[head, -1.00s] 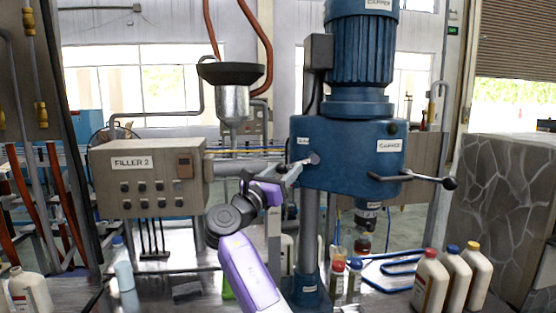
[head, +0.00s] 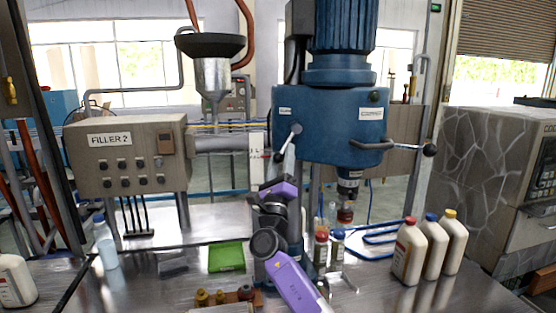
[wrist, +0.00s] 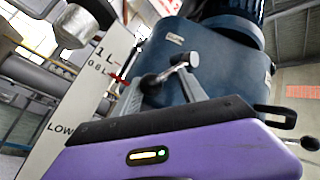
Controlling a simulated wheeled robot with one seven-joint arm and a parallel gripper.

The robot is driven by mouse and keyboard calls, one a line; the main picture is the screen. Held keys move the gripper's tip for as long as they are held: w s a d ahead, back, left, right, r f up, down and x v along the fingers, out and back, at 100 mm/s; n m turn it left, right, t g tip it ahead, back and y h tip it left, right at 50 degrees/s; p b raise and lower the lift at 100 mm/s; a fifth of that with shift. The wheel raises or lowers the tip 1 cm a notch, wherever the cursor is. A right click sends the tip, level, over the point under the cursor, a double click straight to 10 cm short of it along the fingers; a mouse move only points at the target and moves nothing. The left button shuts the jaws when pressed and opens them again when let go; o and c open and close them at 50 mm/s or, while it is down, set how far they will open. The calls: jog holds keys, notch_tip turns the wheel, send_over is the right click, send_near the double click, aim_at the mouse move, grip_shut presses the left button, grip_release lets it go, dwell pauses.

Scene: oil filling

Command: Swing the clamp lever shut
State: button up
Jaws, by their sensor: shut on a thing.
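The clamp lever (head: 288,143) is a short grey metal lever on the left part of the blue capper head (head: 345,130). It slants steeply down and to the left from its round pivot. My purple gripper (head: 279,166) is below the pivot, shut on the lower end of the lever.
The grey FILLER 2 box (head: 125,155) and a white level scale (head: 257,160) stand left of my gripper. A black-knobbed handle (head: 395,147) sticks out right of the capper. Bottles (head: 409,252) and a green tray (head: 226,257) are on the metal table.

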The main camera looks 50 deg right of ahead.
jog(key=shift+d+f+n+t+y, duration=0.1)
jog(key=shift+d+n+t+y, duration=0.25)
jog(key=shift+n+t, duration=0.25)
jog(key=o, duration=0.8)
jog(key=b+v, duration=0.2)
jog(key=v, duration=0.6)
